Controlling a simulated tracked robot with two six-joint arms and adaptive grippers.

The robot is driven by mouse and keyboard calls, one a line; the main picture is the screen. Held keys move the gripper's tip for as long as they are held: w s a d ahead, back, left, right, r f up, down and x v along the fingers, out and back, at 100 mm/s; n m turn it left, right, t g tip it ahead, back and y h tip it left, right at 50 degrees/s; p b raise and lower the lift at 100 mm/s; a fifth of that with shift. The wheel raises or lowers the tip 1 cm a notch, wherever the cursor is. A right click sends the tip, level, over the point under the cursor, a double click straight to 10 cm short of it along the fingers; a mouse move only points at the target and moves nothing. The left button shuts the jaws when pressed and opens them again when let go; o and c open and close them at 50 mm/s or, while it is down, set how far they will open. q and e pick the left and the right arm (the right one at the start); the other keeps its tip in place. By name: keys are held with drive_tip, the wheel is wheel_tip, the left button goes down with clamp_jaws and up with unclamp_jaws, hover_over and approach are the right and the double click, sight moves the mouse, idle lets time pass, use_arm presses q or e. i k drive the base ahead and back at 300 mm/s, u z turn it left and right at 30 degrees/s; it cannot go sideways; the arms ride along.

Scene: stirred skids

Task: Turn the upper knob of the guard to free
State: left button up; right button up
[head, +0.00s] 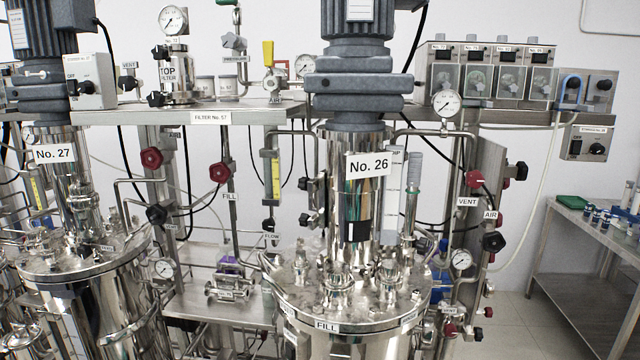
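Neither of my grippers is in view. The polished cylinder marked No. 26 (344,215) stands upright between the grey motor above and the lid of the front vessel; it may be the guard, but I cannot tell for sure. A black and white patch (357,232) shows on its front. Small dark knobs, an upper one (303,184) and a lower one (304,217), show just left of the cylinder. I cannot tell whether they belong to the guard, and their setting is too small to read.
The No. 26 vessel lid (290,295) is crowded with fittings. A similar No. 27 vessel (60,270) stands at left. Red knobs (474,179) and black knobs (493,241) sit on pipework at right. A steel table (590,245) stands far right, with open floor before it.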

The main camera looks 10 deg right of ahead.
sight(303, 182)
drive_tip(key=z, duration=0.25)
drive_tip(key=i, duration=0.25)
drive_tip(key=u, duration=4.9)
drive_tip(key=i, duration=0.15)
drive_tip(key=z, duration=3.15)
drive_tip(key=i, duration=0.55)
drive_tip(key=z, duration=1.45)
